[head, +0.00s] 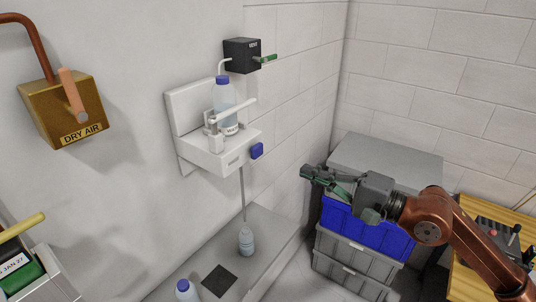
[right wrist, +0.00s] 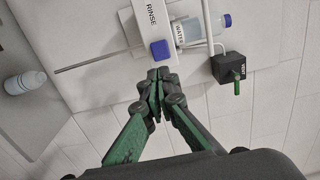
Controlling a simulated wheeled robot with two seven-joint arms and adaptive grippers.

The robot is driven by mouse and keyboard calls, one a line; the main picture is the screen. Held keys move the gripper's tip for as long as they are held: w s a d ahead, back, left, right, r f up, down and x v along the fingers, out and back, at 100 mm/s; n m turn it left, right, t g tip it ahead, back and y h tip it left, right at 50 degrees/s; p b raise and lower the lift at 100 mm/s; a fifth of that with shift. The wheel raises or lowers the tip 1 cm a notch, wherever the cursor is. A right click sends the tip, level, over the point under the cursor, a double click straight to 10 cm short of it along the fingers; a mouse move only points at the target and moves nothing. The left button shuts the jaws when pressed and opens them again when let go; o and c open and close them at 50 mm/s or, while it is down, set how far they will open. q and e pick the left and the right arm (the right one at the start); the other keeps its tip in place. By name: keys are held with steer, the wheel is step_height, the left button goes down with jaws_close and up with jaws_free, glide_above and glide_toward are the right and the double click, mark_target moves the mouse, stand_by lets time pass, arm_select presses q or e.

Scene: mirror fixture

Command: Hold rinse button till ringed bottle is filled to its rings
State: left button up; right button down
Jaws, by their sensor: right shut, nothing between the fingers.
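The white rinse unit (head: 224,153) is on the wall, with a blue button (head: 257,151) at its right end. The button also shows in the right wrist view (right wrist: 161,50), just beyond my fingertips. A thin tube (head: 242,195) runs down from the unit to a pale bottle (head: 246,242) on the ledge. This bottle lies at the left of the right wrist view (right wrist: 25,82); its rings and water level are too small to read. My right gripper (head: 308,173) is shut and empty, right of the button with a gap between. My left gripper is out of view.
A blue-capped water bottle (head: 223,97) sits in the unit, below a black vent box (head: 242,55) with a green lever. Another blue-capped bottle (head: 187,291) stands near a dark drain (head: 219,281). A dry air box (head: 62,110) hangs left. Stacked crates (head: 350,262) stand beneath my right arm.

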mark_target(259, 152)
steer(key=p+x, duration=0.4)
steer(key=x, duration=0.7)
steer(key=shift+r+p, duration=0.15)
steer(key=shift+p, duration=0.15)
steer(key=shift+w+a, duration=0.35)
steer(key=shift+a, duration=0.1)
steer(key=shift+f, duration=0.2)
steer(key=shift+b+x, duration=0.85)
steer(key=shift+b, duration=0.2)
steer(key=shift+r, duration=0.1)
